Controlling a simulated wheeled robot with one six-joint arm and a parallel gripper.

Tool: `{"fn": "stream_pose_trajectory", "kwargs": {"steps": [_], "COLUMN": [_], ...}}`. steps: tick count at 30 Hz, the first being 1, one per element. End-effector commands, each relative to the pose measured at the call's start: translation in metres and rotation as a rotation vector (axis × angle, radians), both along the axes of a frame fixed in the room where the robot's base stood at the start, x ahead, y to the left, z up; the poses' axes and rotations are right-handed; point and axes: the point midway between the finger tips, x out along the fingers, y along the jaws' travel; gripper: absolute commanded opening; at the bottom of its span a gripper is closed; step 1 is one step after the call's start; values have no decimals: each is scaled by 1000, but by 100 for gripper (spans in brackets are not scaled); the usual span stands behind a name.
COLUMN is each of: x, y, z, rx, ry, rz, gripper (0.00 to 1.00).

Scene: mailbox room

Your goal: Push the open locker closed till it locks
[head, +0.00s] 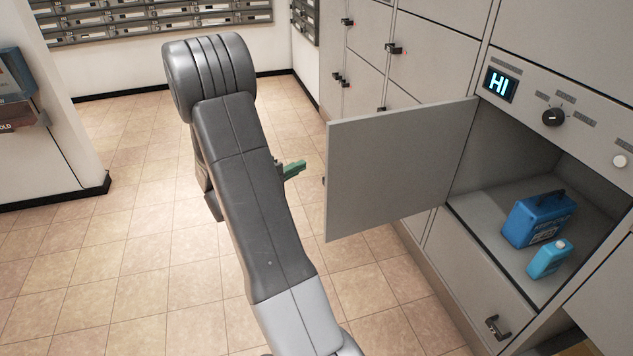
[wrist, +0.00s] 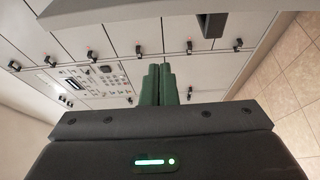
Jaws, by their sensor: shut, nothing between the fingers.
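The open locker door (head: 392,172) is a grey panel swung out to the left of its compartment (head: 480,205) in the head view. Inside the compartment stand a blue box with a handle (head: 539,218) and a small light-blue bottle (head: 549,258). My gripper (head: 298,168) shows green fingertips just left of the door's outer edge, on its outer side; whether they touch the door I cannot tell. In the wrist view my gripper (wrist: 158,72) has its green fingers together and empty. A grey panel with a dark handle (wrist: 211,24), probably the open door, fills the top of that view.
A control panel with a lit "HI" display (head: 500,84) and a black knob (head: 553,117) sits above the compartment. Closed lockers (head: 434,57) with dark handles line the wall. The tiled floor (head: 120,240) at left is clear. A wall unit (head: 18,90) stands at far left.

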Motion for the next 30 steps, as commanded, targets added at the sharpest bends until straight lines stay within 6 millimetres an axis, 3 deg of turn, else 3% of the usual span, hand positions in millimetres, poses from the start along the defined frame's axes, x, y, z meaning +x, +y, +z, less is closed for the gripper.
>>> {"fn": "stream_pose_trajectory", "kwargs": {"steps": [8, 12, 16, 30], "x": [37, 15, 5, 0], "y": [-45, -50, -55, -57], "z": [-3, -2, -1, 0], "rx": [1, 0, 1, -1], "ry": [-1, 0, -1, 1], "rz": [-4, 0, 0, 0], "gripper": [0, 0, 0, 0]}}
